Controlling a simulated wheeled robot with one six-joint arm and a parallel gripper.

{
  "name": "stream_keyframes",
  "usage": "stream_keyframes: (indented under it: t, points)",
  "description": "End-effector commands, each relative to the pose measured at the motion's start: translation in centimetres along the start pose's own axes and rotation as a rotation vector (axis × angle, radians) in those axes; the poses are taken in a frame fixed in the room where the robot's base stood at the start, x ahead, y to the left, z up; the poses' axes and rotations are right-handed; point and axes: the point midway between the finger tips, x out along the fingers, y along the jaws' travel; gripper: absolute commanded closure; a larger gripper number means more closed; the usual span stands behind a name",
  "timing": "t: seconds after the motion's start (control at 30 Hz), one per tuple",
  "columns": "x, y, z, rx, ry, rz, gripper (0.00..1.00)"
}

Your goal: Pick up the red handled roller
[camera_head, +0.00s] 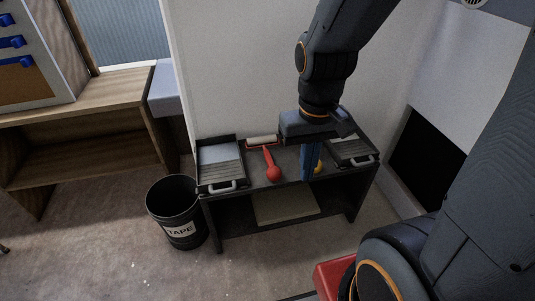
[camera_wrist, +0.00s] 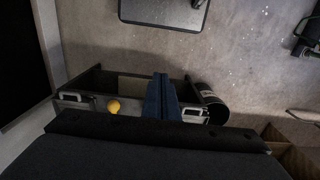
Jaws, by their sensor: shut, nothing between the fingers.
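The red handled roller (camera_head: 272,169) lies on top of a low dark table (camera_head: 243,194) in the head view. Its pale roller head points to the back and its red handle end points to the front. My gripper (camera_head: 311,176) points down over the table, to the right of the red roller and apart from it. Its blue fingers are shut with nothing between them. In the wrist view, the shut fingers (camera_wrist: 160,95) show, and the red roller cannot be seen there. A yellow handle end (camera_head: 319,167) shows just behind and right of my fingers, and also in the wrist view (camera_wrist: 114,106).
A paint tray (camera_head: 221,168) sits on the table's left end and another tray (camera_head: 352,150) on its right end. A black tape bin (camera_head: 178,212) stands left of the table. A wooden shelf unit (camera_head: 85,135) is farther left. A white wall rises behind.

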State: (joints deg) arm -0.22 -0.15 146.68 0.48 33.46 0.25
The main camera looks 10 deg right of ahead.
Motion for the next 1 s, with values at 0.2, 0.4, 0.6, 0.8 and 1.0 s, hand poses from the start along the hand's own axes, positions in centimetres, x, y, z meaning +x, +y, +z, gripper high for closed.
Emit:
stream_keyframes:
  t: [0.2, 0.4, 0.6, 0.8, 1.0]
  points:
    - [0.0, 0.0, 0.0, 0.0, 0.0, 0.0, 1.0]
    - [0.0, 0.0, 0.0, 0.0, 0.0, 0.0, 1.0]
    - [0.8, 0.0, -1.2, 0.0, 0.01, 0.0, 0.73]
    - [5.6, 0.2, -8.9, -0.002, 0.077, 0.0, 0.58]
    - [12.1, 0.2, -19.1, -0.004, 0.175, 0.0, 0.58]
